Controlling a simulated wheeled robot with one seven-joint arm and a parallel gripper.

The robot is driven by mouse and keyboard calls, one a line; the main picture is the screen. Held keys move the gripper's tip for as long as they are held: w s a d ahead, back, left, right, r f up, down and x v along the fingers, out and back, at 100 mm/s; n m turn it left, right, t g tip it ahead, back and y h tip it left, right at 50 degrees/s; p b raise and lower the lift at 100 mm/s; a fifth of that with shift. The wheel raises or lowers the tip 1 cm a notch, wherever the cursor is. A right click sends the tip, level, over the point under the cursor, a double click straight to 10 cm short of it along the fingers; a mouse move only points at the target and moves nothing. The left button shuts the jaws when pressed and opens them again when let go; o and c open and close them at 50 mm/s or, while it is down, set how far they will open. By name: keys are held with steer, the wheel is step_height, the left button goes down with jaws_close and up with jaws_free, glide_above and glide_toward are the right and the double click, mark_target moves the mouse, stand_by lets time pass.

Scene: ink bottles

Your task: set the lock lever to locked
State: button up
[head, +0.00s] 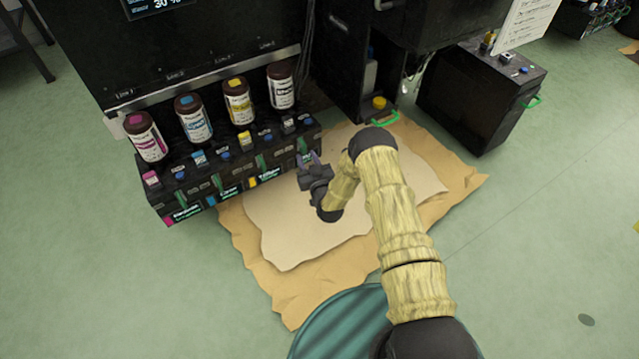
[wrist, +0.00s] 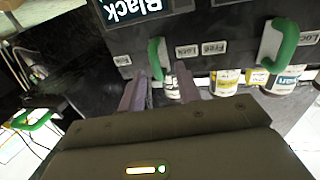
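The black ink unit's green lock lever (wrist: 157,58) is on the dark front panel in the wrist view, under the upside-down "Black" label (wrist: 140,8). It points down toward my gripper. Which side the lever is set to is hard to tell. My gripper (wrist: 160,72) is open, its fingers on either side of the lever's end; contact cannot be told. In the head view my gripper (head: 308,158) is at the right end of the ink rack's front.
The ink rack (head: 165,205) carries several upright bottles, including magenta (head: 146,138) and yellow (head: 238,102). A second green lever (wrist: 278,45) is to the right in the wrist view. A black box (head: 480,100) stands at the right. Paper sheets (head: 290,235) cover the floor below my arm.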

steer(key=p+v, duration=0.6)
steer(key=v, duration=0.9)
steer(key=shift+w, duration=0.15)
steer(key=w+d+r+n+g+p, duration=0.1)
steer(key=w+r+g+p, duration=0.25)
steer(key=w+r, duration=0.55)
steer(key=s+d+r+g+h+p, duration=0.1)
steer(key=s+d+r+g+h, duration=0.1)
steer(key=r, duration=0.6)
steer(key=s+d+r+g+h+p, duration=0.1)
steer(key=s+d+r+g, duration=0.15)
steer(key=r, duration=0.45)
steer(key=s+d+r+m+g+h+p, duration=0.1)
steer(key=s+d+r+m+g+p, duration=0.15)
steer(key=s+r, duration=0.85)
steer(key=s+d+r+m+g+h+p, duration=0.2)
steer(key=s+d+r+g, duration=0.2)
steer(key=s+r, duration=0.7)
steer(key=w+p+v, duration=0.3)
steer(key=p+v, duration=1.4)
steer(key=p, duration=0.2)
steer(key=w+d+r+p+v, duration=0.1)
steer(key=w+p+v, duration=0.2)
steer(key=p+v, duration=1.5)
steer(key=shift+d+r+p, duration=0.25)
steer(key=shift+r+p, duration=0.15)
steer(key=shift+r, duration=0.1)
